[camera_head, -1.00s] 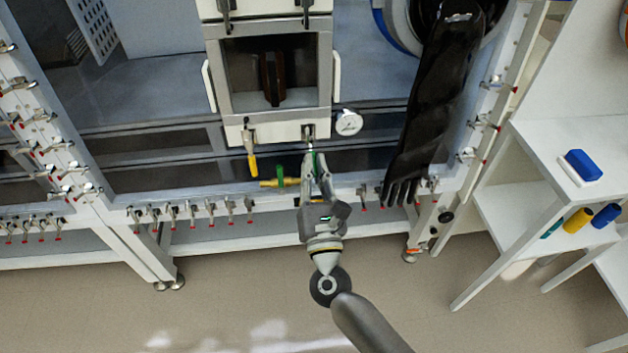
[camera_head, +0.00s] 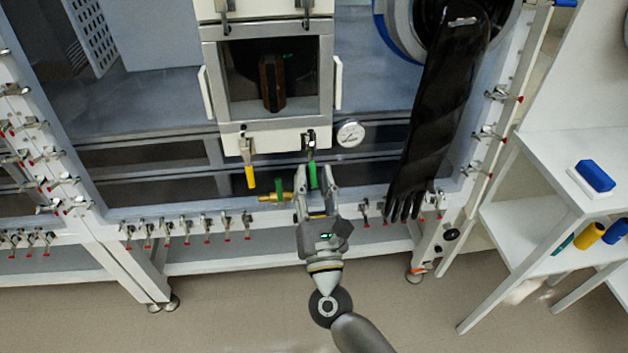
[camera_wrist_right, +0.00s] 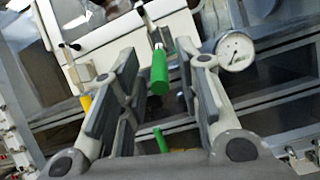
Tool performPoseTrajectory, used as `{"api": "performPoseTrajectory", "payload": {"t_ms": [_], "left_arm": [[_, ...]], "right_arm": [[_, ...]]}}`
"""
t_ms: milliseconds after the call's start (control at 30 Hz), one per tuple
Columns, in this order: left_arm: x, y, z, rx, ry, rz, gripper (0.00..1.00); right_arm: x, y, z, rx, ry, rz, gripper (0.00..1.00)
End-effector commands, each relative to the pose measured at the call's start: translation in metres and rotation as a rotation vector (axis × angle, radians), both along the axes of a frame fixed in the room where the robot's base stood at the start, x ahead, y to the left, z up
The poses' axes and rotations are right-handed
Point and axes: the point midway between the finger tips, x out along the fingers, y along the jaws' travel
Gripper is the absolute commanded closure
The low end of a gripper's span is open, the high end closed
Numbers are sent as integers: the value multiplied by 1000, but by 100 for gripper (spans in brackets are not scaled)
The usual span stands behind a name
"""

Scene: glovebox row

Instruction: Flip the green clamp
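The green clamp (camera_head: 312,176) hangs with its green handle downward from the lower right edge of the white box door. My right gripper (camera_head: 314,190) is open just below and around the handle's lower end. In the right wrist view the green handle (camera_wrist_right: 159,73) stands between the two spread fingers, with visible gaps on both sides. I cannot tell how deep it sits between them. My left gripper is not in view.
A yellow-handled clamp (camera_head: 250,176) hangs to the left. A brass valve (camera_head: 275,197) with a green lever is close beside my left finger. A round gauge (camera_head: 350,133) is to the right. A black glove (camera_head: 432,120) hangs further right.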

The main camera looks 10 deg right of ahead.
Motion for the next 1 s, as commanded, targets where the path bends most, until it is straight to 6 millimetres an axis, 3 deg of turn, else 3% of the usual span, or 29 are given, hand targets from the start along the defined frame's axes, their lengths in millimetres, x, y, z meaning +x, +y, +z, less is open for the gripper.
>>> {"api": "performPoseTrajectory", "payload": {"t_ms": [367,800,1000], "left_arm": [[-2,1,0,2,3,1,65],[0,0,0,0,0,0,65],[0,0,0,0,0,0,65]], "right_arm": [[-6,-1,0,0,-4,-2,65],[-84,-2,-32,-1,0,1,65],[-107,-2,-40,-1,-2,-1,65]]}}
